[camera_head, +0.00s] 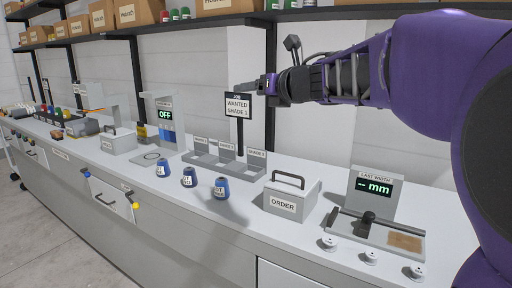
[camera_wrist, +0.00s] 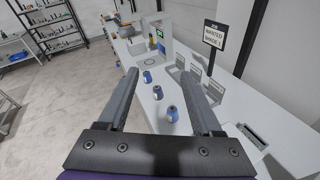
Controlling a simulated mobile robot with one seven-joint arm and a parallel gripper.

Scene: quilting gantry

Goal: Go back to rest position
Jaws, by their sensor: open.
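My purple arm reaches in from the right in the head view, and my gripper (camera_head: 256,86) is held in the air above the bench, by the job sign (camera_head: 237,105) reading "WANTED SHADE", its number too small to be sure of. In the wrist view my gripper (camera_wrist: 155,88) shows two grey fingers wide apart with nothing between them but the view of the bench and floor below. The gripper is empty and touches nothing that I can see.
Three blue cones (camera_head: 190,177) stand on the white bench (camera_head: 240,222). Behind them are labelled shade slots (camera_head: 222,166). An ORDER box (camera_head: 291,197), a width gauge (camera_head: 373,205) and white spools (camera_head: 329,243) stand to the right. A shelf with cardboard boxes (camera_head: 140,12) runs above.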

